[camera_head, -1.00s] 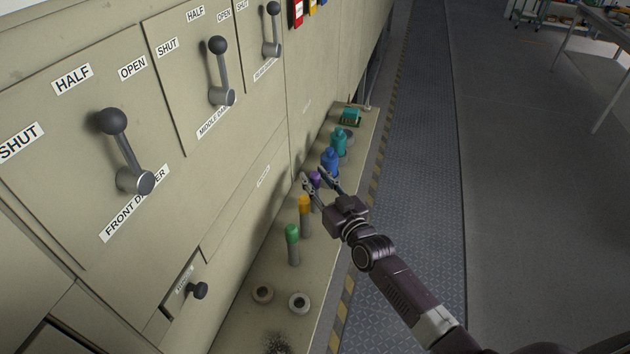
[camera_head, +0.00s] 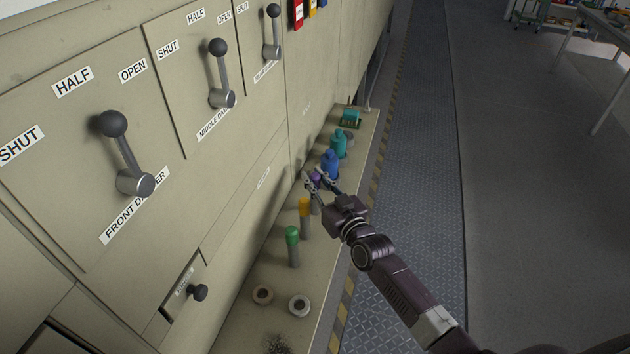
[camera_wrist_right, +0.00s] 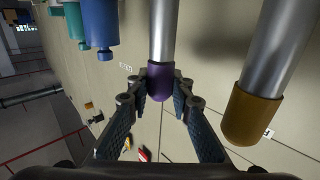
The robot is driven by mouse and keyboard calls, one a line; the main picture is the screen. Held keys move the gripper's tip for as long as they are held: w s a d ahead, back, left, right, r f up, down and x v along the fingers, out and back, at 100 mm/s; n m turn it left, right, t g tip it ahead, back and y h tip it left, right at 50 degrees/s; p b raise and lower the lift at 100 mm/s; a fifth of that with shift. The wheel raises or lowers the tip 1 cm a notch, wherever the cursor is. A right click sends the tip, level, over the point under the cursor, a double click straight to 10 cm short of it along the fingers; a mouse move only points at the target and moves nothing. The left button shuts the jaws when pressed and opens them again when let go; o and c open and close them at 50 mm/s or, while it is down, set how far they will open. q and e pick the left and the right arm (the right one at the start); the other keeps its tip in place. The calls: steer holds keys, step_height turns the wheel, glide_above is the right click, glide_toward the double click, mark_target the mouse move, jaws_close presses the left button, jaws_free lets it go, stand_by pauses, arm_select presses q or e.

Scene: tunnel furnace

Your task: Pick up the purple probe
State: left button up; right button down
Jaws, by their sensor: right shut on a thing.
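The purple probe (camera_head: 316,178) stands upright on the shelf beside the furnace wall, with a purple cap on a grey metal shaft. My right gripper (camera_head: 319,182) is around its cap, shut on it. In the right wrist view the purple cap (camera_wrist_right: 163,84) sits between the two fingertips of the right gripper (camera_wrist_right: 161,95), and the metal shaft runs up out of the picture. In the head view the fingers hide part of the probe. My left gripper does not show.
Behind the purple probe stand a blue bottle (camera_head: 330,163) and a teal bottle (camera_head: 339,143). Damper levers (camera_head: 126,160) stick out from the wall.

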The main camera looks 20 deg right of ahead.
step_height(320, 180, up, 20)
steer(key=shift+f+b, duration=0.15)
steer(key=shift+b, duration=0.3)
step_height(320, 180, up, 10)
steer(key=p, duration=1)
stand_by(0.4)
steer(key=shift+d, duration=0.1)
steer(key=s+d, duration=0.5)
steer(key=d, duration=0.3)
steer(key=shift+s, duration=0.3)
steer(key=shift+d, duration=0.1)
stand_by(1.1)
